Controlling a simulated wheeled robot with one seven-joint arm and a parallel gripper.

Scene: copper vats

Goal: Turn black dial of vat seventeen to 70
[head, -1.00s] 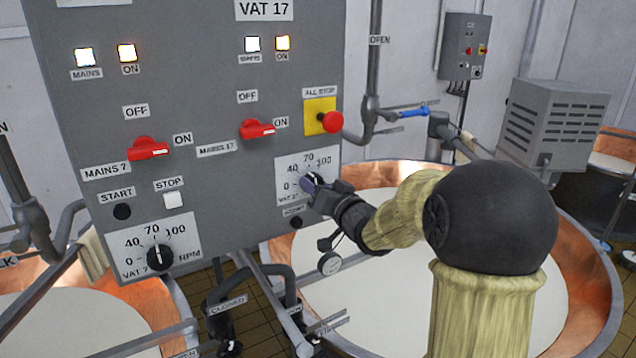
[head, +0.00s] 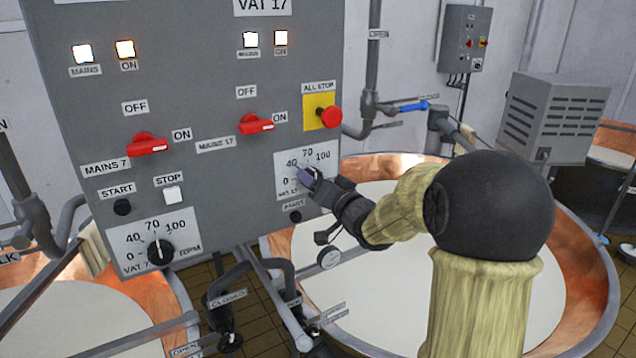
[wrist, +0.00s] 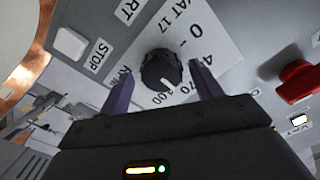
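The black dial (wrist: 158,67) of vat 17 shows in the wrist view on its white scale plate (wrist: 222,32). Its white pointer mark points between 70 and 100. My gripper (wrist: 164,74) is open, with one purple finger on each side of the dial and visible gaps between fingers and dial. I cannot tell how deep the fingertips reach. In the head view my gripper (head: 307,176) is in front of the vat 17 plate (head: 328,156) and largely hides the dial.
The grey panel (head: 220,190) also bears the vat 7 dial (head: 160,252), red switches for mains 7 (head: 147,145) and mains 17 (head: 256,124), and a red all-stop button (head: 330,116) just above the vat 17 plate. A copper vat (head: 590,300) stands below my arm.

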